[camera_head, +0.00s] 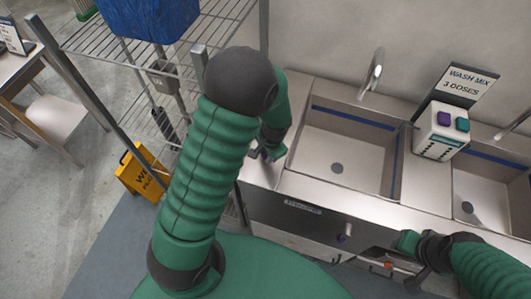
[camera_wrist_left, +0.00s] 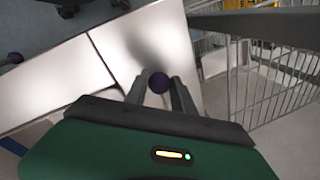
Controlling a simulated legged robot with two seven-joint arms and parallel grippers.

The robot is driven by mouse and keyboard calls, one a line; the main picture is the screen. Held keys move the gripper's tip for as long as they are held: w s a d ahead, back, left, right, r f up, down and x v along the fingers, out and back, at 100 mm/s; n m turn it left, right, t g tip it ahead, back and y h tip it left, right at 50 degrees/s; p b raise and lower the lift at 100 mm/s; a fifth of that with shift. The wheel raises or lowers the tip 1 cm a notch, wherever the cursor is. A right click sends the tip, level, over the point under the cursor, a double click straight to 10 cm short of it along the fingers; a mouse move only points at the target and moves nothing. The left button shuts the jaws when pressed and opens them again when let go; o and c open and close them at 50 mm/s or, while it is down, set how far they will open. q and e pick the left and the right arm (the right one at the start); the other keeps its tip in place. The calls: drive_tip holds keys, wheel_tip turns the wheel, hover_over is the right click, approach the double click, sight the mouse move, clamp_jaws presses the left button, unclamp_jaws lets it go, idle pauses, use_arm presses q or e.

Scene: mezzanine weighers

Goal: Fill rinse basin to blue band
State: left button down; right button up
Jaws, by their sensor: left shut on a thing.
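The left basin (camera_head: 349,147) is steel, with a blue band (camera_head: 352,117) inside near its rim. Its drain shows and I see no clear water line. A faucet (camera_head: 373,72) stands behind it. A label plate (camera_head: 303,207) on its front is too small to read. My left gripper (camera_head: 267,154) is at the counter's left end. In the left wrist view its fingers are on either side of a round dark purple knob (camera_wrist_left: 158,84), shut on it.
A second basin (camera_head: 480,193) is at the right. Between the basins stands a white dispenser (camera_head: 440,132) with purple and teal buttons, by a sign (camera_head: 467,82) reading "WASH MIX 3 DOSES". A wire rack (camera_head: 130,38) and yellow floor sign (camera_head: 143,172) are at the left.

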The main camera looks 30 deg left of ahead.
use_arm(q)
drive_tip(key=shift+w+d+r, duration=0.1)
drive_tip(key=shift+w+d, duration=0.05)
drive_tip(key=shift+w, duration=0.2)
drive_tip(key=d+n, duration=0.1)
drive_tip(key=n, duration=0.1)
drive_tip(key=w+d+n, duration=0.1)
drive_tip(key=n, duration=0.1)
drive_tip(key=shift+w+d+g, duration=0.1)
drive_tip(key=shift+d+g, duration=0.05)
drive_tip(key=shift+g, duration=0.15)
drive_tip(key=shift+w+d+n+g+p, duration=0.15)
drive_tip(key=shift+w+d+n, duration=0.15)
drive_tip(key=shift+n, duration=0.3)
drive_tip(key=shift+w+d+n+g+p, duration=0.15)
drive_tip(key=shift+w+d+n, duration=0.1)
drive_tip(key=shift+n, duration=0.35)
drive_tip(key=shift+w+d+n, duration=0.15)
drive_tip(key=shift+w+n, duration=0.2)
drive_tip(key=shift+n, duration=0.35)
drive_tip(key=shift+w+d+n, duration=0.15)
drive_tip(key=shift+w+n, duration=0.15)
drive_tip(key=shift+n, duration=0.4)
drive_tip(key=shift+g, duration=0.3)
